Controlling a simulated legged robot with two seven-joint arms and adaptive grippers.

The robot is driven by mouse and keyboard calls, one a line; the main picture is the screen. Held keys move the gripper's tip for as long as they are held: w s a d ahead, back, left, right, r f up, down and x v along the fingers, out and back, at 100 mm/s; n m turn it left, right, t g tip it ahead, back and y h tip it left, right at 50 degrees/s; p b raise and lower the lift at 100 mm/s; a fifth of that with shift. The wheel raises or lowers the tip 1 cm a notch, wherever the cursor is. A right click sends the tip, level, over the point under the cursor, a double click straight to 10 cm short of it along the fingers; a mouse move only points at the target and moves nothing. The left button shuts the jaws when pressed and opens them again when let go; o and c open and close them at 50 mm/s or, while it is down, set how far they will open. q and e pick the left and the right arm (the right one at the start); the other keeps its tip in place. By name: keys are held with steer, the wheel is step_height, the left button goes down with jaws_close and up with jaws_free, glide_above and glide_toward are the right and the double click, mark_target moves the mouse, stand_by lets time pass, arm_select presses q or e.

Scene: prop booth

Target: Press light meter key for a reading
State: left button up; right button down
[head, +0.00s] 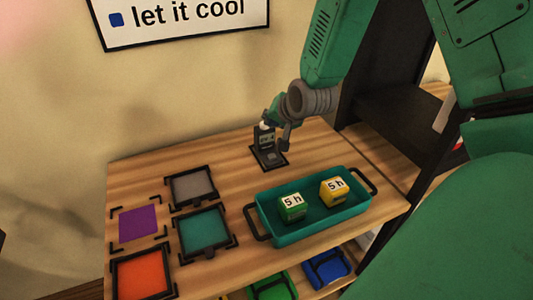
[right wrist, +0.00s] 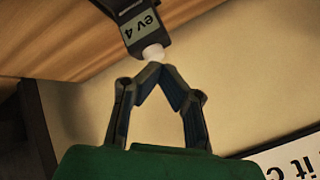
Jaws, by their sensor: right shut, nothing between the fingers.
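The light meter (head: 266,138) is a small dark device standing upright on a dark base (head: 269,158) at the back of the wooden table. In the right wrist view, the light meter (right wrist: 137,22) shows a display reading "ev 4". Its white rounded key (right wrist: 153,53) sits at the meter's end; in the head view the key (head: 265,126) is on top. My right gripper (right wrist: 154,66) is shut and empty, its fingertips right at the key and seemingly touching it. In the head view, the right gripper (head: 273,117) comes down over the meter. My left gripper is out of view.
A teal tray (head: 283,238) with black handles holds a green cube (head: 291,207) and a yellow cube (head: 334,191), both labelled "5h". Framed grey, purple, teal and orange squares lie at left. A sign (head: 184,20) reading "let it cool" hangs behind.

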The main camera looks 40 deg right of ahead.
mark_target(272, 156)
steer(key=f+b, duration=0.1)
steer(key=d+f+b, duration=0.1)
steer(key=f, duration=0.1)
steer(key=shift+s+d+b, duration=0.15)
steer(key=shift+b, duration=0.15)
steer(key=f+b, duration=0.2)
steer(key=a+f+b, duration=0.1)
steer(key=f+b, duration=0.1)
steer(key=shift+a+f, duration=0.1)
steer(key=shift+f, duration=0.15)
steer(key=shift+f+b, duration=0.5)
steer(key=shift+f, duration=0.1)
steer(key=shift+d+f, duration=0.2)
steer(key=shift+d, duration=0.25)
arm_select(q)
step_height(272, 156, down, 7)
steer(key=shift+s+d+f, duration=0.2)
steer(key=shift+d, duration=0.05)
arm_select(e)
steer(key=shift+a, duration=0.1)
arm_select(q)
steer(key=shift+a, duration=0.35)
arm_select(e)
steer(key=shift+a+r, duration=0.15)
steer(key=shift+a, duration=0.15)
